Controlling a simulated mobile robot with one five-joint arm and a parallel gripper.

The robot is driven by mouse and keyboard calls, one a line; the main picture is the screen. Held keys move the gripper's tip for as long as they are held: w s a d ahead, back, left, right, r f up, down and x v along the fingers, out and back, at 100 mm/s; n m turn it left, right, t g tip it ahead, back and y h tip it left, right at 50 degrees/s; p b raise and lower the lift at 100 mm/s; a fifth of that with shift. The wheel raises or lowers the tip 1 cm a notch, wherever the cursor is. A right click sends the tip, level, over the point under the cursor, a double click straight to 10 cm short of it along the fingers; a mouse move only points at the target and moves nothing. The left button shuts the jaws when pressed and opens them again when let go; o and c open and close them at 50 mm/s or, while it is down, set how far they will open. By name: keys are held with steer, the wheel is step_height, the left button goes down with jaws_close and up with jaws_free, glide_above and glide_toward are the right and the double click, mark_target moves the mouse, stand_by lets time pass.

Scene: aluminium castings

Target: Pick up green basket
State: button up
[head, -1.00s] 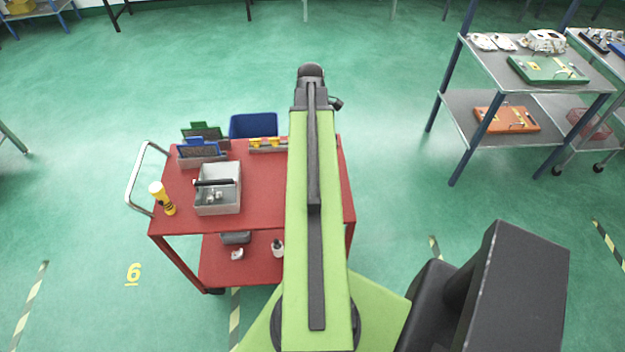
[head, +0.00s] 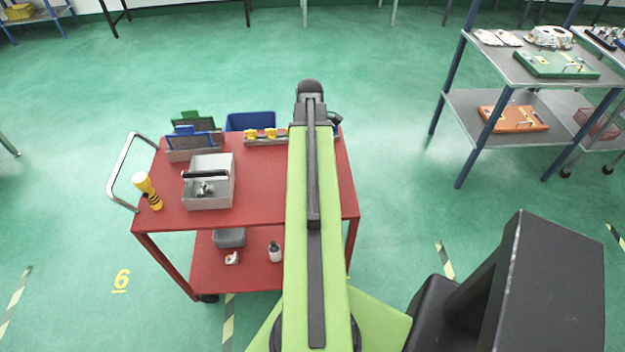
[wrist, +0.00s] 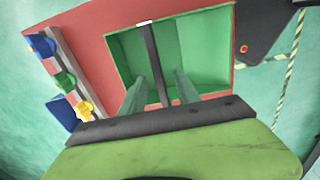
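The green basket (wrist: 209,50) shows in the wrist view, an open box with a dark handle bar (wrist: 152,62) across its top. It sits on the red cart top. My gripper (wrist: 160,88) is open, its two fingers apart and pointing toward the basket, with the lower part of the handle bar between them in the picture. I cannot tell how far the fingers are above or inside the basket. In the head view my arm covers the green basket and the gripper.
The red cart (head: 262,190) also bears a grey box (head: 209,200) with a dark bar, a yellow flashlight (head: 148,190) and a rail with yellow knobs (head: 262,136). A blue bin (head: 250,121) shows behind. Metal shelves (head: 520,71) stand at right. The floor between is clear.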

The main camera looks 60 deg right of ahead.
steer(key=f+b, duration=0.5)
steer(key=shift+s+d+f, duration=0.1)
steer(key=shift+d+f, duration=0.1)
steer(key=shift+d, duration=0.05)
steer(key=shift+r, duration=0.2)
jaws_close()
stand_by(0.9)
